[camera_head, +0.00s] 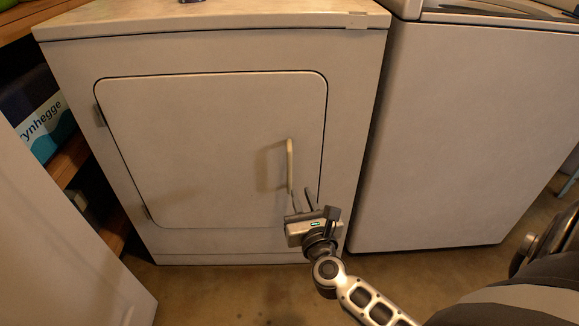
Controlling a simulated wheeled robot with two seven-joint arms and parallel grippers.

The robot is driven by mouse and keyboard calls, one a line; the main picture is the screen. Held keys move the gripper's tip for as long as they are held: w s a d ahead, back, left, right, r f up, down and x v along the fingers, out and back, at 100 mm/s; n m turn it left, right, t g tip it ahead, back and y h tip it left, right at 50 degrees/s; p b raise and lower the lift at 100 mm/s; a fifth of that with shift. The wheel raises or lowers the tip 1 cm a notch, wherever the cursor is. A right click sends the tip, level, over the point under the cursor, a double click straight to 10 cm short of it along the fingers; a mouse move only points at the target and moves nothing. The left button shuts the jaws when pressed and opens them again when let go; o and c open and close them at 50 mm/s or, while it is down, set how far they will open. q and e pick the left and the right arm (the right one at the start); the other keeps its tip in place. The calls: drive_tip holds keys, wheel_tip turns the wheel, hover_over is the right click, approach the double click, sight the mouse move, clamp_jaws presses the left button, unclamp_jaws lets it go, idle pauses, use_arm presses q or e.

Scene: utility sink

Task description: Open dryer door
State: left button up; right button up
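The white dryer (343,120) stands in front of me. Its door (200,140) is shut, with hinges on the left edge. A pale upright bar handle (290,165) is on the right part of the door. My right gripper (303,198) is just below the handle, in front of the door's lower right. Its two fingers are apart and point up toward the handle's lower end, with nothing seen between them. I cannot tell whether a finger touches the handle. My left gripper is not in view.
A white washer (460,130) stands close on the right. A shelf (70,160) with a blue box (38,110) is on the left. A white panel (65,245) stands at the lower left. Bare floor (220,295) lies in front of the dryer.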

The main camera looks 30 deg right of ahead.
sight(290, 164)
drive_tip(key=b+x, duration=0.1)
drive_tip(key=x, duration=1.1)
drive_tip(key=shift+w+b, duration=0.3)
drive_tip(key=shift+w, duration=0.1)
clamp_jaws()
